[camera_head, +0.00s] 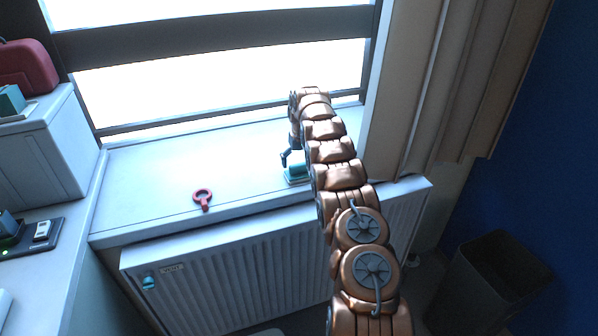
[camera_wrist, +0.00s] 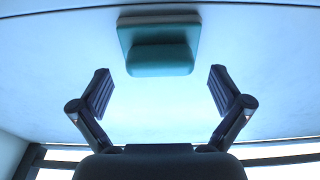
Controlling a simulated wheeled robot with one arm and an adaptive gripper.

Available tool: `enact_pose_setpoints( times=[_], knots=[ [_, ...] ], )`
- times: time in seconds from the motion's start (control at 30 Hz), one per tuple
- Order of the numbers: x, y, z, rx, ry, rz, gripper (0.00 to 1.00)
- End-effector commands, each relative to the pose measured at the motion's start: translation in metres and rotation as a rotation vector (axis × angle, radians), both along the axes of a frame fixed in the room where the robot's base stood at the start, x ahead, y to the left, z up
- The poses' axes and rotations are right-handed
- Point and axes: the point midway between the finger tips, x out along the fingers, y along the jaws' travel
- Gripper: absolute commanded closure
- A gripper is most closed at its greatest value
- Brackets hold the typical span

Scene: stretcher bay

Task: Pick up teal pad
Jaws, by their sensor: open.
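The teal pad (camera_wrist: 160,60) lies on the pale window sill (camera_head: 150,185). In the wrist view it is a squarish teal block with a raised part, at the top middle. In the head view the pad (camera_head: 297,172) shows partly beside my copper arm, which hides some of it. My gripper (camera_wrist: 160,90) is open, its two dark fingers apart to the left and right of the pad's near side. The pad sits just beyond the fingertips, between their lines, and nothing is held. In the head view my gripper (camera_head: 287,158) is small and partly hidden by the arm.
A radiator (camera_head: 225,262) is below the sill. A white box (camera_head: 45,150) with a red case (camera_head: 28,66) stands left. Curtains (camera_head: 440,80) and a dark bin (camera_head: 490,280) are right.

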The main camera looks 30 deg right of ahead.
Motion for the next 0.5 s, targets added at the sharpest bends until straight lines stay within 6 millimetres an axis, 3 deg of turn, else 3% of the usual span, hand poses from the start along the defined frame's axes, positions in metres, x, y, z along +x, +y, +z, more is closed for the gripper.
enact_pose_setpoints(
  times=[0.2, 0.43, 0.5],
  knots=[
    [0.002, 0.000, -0.023, 0.003, 0.004, 0.000, 0.00],
    [0.003, -0.001, -0.025, 0.001, 0.002, 0.000, 0.00],
    [0.003, -0.001, -0.025, 0.000, 0.002, 0.000, 0.07]
  ],
)
